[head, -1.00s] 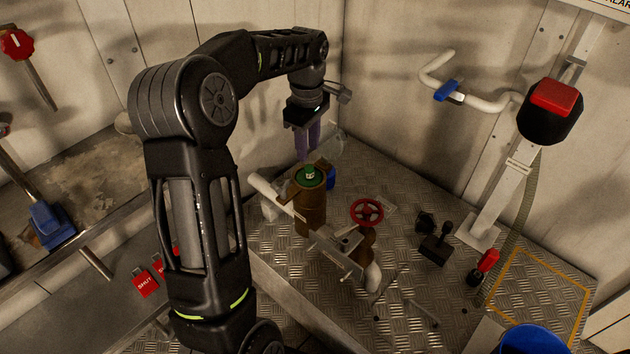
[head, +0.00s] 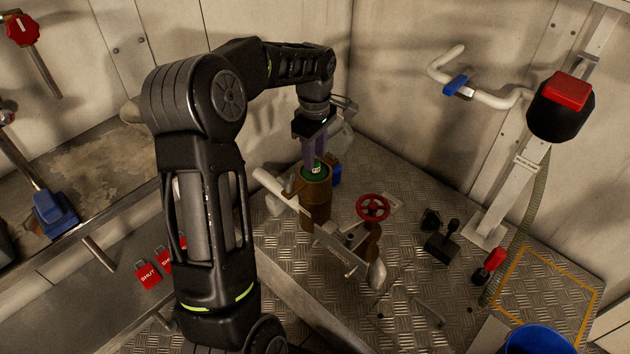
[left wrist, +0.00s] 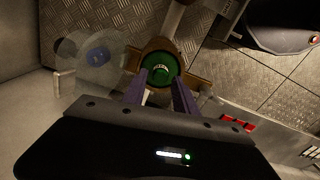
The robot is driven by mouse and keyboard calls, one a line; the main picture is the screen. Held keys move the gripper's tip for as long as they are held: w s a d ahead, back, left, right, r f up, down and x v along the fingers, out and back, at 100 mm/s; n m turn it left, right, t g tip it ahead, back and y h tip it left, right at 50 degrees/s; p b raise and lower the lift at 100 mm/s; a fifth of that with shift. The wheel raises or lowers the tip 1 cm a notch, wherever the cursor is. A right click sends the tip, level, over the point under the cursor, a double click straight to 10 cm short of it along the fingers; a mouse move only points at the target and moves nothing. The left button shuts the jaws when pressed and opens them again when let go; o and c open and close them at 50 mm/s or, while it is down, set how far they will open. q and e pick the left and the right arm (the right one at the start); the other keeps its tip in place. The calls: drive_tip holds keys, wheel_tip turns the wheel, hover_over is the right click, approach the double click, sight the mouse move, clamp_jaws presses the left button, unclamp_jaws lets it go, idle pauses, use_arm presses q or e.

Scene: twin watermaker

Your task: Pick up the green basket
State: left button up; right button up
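The green basket (head: 317,174) sits in the open top of a brown cylindrical housing (head: 316,205) in the head view. In the left wrist view the green basket (left wrist: 159,67) is a round green piece with a small pale-marked knob, ringed by the brown rim (left wrist: 160,44). My left gripper (head: 314,164) points down right above it. In the left wrist view the purple fingers of my left gripper (left wrist: 160,82) are apart, with their tips at the near edge of the basket. Whether they touch it I cannot tell. My right gripper is not in view.
A red handwheel (head: 373,207) and pipework stand beside the housing. A clear container with a blue part (left wrist: 97,56) is close by. A blue bucket (head: 537,340) stands at the lower right. Walls close off the back.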

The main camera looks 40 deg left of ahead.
sight(315, 176)
use_arm(q)
wheel_tip(315, 176, down, 3)
drive_tip(key=shift+f, duration=0.1)
idle(0.6)
clamp_jaws()
